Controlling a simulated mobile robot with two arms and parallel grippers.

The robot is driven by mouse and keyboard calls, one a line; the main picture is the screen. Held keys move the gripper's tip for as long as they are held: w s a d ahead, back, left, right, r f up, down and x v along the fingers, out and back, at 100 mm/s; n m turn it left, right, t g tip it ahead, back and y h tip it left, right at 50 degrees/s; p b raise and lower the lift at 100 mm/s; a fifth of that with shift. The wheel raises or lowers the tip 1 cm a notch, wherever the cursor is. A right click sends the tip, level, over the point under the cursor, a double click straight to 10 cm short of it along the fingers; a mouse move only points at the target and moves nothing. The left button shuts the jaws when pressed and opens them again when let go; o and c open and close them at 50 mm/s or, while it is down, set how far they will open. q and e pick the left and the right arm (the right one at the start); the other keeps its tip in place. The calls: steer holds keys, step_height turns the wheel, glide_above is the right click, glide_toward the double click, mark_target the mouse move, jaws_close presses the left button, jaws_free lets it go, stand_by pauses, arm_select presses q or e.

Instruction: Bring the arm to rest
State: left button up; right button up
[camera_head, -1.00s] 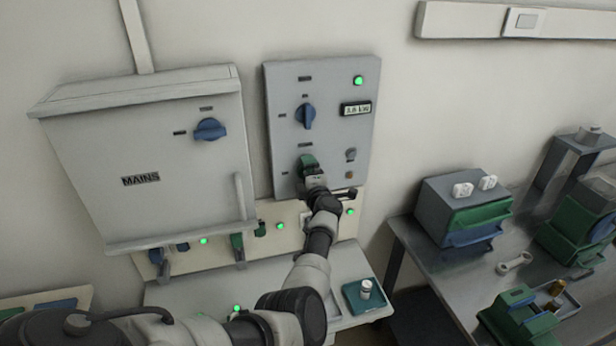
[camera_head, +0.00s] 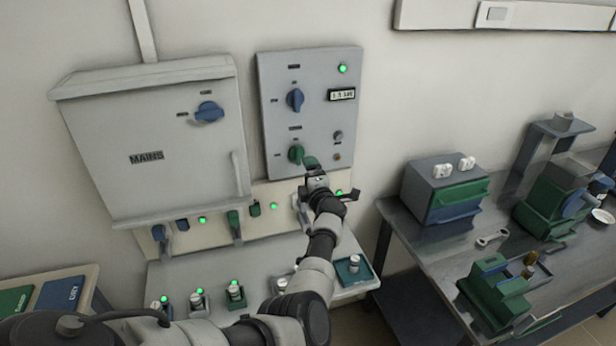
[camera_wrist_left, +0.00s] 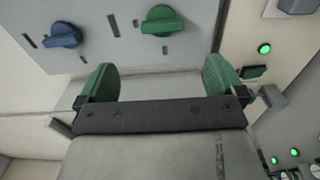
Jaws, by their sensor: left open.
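My left arm reaches up from the bottom of the head view to a grey control panel (camera_head: 308,115). My left gripper (camera_head: 325,173) is in front of the panel's lower edge. In the left wrist view its green fingers (camera_wrist_left: 161,84) are wide apart with nothing between them. The panel's green knob (camera_head: 296,153) is just beyond the fingers and apart from them; it also shows in the left wrist view (camera_wrist_left: 162,20). A blue knob (camera_head: 295,99) sits above it on the panel. My right gripper is not in view.
A grey MAINS box (camera_head: 150,140) is left of the panel. Below runs a strip with switches and green lamps (camera_head: 202,220), above a shelf with several small knobs (camera_head: 235,292). A metal bench (camera_head: 440,258) with green and blue boxes (camera_head: 443,188) stands right.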

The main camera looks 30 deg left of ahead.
arm_select(q)
steer(key=s+d+f+m+h+b, duration=0.2)
steer(key=s+d+f+m+h, duration=0.3)
steer(key=f, duration=0.8)
steer(key=s+d+f+m+h+b, duration=0.1)
steer(key=s+d+f+m+h, duration=0.2)
steer(key=s+f+m, duration=0.7)
steer(key=s+d+f+m+h+b, duration=0.2)
steer(key=d+f+m+h, duration=0.15)
steer(key=f, duration=1.15)
steer(key=s+d+f+m+g+h+b, duration=0.1)
steer(key=s+d+f+m+g, duration=0.15)
steer(key=s+f, duration=0.6)
steer(key=s+d+f+m+g+h+b, duration=0.15)
steer(key=s+f+m+g, duration=0.35)
steer(key=s, duration=0.7)
steer(key=s+f+m+g, duration=0.1)
steer(key=s+f, duration=0.3)
steer(key=s, duration=0.8)
steer(key=s+d+f+m+g+b, duration=0.1)
steer(key=s+f+m+g, duration=0.1)
steer(key=s, duration=1)
step_height(320, 180, down, 2)
steer(key=shift+f+m+b, duration=0.1)
steer(key=shift+m+b, duration=0.2)
steer(key=shift+m, duration=0.4)
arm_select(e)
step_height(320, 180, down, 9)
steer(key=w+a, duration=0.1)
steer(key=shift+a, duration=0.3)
